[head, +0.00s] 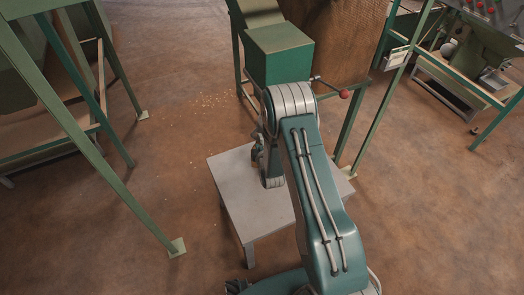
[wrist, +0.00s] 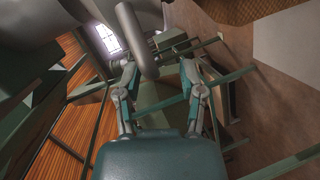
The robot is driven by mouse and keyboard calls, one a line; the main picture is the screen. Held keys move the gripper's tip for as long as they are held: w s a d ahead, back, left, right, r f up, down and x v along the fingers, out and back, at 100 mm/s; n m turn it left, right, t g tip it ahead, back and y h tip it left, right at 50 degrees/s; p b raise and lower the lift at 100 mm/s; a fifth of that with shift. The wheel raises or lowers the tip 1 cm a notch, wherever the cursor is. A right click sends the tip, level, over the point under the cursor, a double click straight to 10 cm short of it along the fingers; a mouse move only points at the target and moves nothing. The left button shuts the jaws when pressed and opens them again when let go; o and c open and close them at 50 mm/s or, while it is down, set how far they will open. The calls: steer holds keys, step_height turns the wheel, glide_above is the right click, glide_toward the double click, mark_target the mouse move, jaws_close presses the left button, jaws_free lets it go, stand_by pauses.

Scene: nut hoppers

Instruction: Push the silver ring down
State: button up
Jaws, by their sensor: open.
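A thick, smooth grey bar with a rounded end (wrist: 136,38) shows in the wrist view, slanting down from the top toward the space between my fingers. It may be part of the silver ring; I cannot tell, as no full ring shape shows. My gripper (wrist: 159,64) is open, its two jointed fingers spread apart with nothing held between them. The bar's lower end appears between the fingertips, nearer the left one; I cannot tell whether they touch. In the head view my arm hides most of the gripper, and I cannot make out a silver ring.
A grey table (head: 237,178) stands beneath my arm. A green hopper box (head: 279,54) is behind it, with a red-knobbed lever (head: 344,94) to the right. Green frame legs (head: 88,125) stand at left. A machine on a green stand (head: 480,55) is far right. Brown floor between is open.

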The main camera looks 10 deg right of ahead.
steer(key=v, duration=1)
steer(key=shift+s, duration=0.25)
step_height(320, 180, up, 21)
steer(key=s+m+g, duration=0.2)
steer(key=m+g, duration=0.2)
steer(key=m, duration=0.3)
steer(key=s+r+m+g, duration=0.2)
steer(key=s+r+m, duration=0.2)
steer(key=s, duration=0.8)
steer(key=s+r+m+g, duration=0.3)
steer(key=s+r, duration=0.6)
steer(key=s, duration=0.4)
steer(key=shift+a+m+g, duration=0.3)
steer(key=shift+a+m, duration=0.05)
steer(key=shift+m, duration=0.15)
